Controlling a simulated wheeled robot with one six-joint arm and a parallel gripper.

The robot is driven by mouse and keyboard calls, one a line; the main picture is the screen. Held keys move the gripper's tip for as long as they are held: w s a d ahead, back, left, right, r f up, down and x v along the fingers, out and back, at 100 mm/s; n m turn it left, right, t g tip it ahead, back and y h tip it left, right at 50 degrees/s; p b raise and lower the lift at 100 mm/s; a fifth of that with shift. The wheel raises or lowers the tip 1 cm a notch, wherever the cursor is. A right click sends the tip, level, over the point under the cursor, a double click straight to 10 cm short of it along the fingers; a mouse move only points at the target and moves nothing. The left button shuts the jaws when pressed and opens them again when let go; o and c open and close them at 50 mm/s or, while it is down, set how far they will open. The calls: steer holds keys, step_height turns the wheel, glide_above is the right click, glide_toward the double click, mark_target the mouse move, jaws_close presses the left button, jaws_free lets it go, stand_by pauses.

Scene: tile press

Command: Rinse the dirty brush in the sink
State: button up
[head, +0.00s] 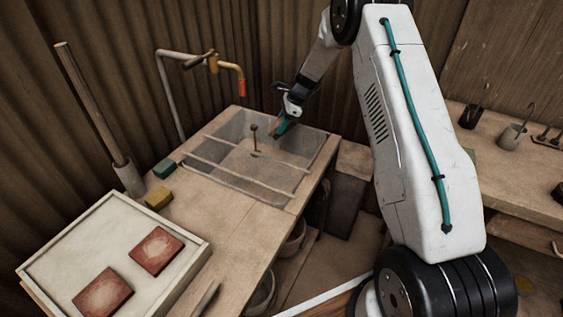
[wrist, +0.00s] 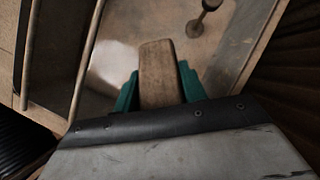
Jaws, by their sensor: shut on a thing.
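My gripper (head: 284,123) is over the back right part of the sink (head: 318,165), which is set into the wooden counter. In the wrist view its teal fingers (wrist: 158,84) are shut on a flat brown wooden piece, which looks like the brush (wrist: 158,60). The piece points into the sink. Its bristles and any dirt on them cannot be made out. In the head view only a small brown end of it (head: 273,129) shows beside the fingers. The sink holds greyish, cloudy water (head: 250,165).
A thin upright rod with a round knob (head: 254,130) stands in the sink. Bars (head: 235,178) cross its front part. A tap with a red tip (head: 242,88) hangs behind it. Green (head: 164,168) and yellow (head: 158,197) sponges and a tray (head: 75,245) with two tiles lie left.

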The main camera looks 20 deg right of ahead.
mark_target(281, 120)
steer(key=shift+r, duration=2.1)
stand_by(0.6)
steer(key=shift+r, duration=2.05)
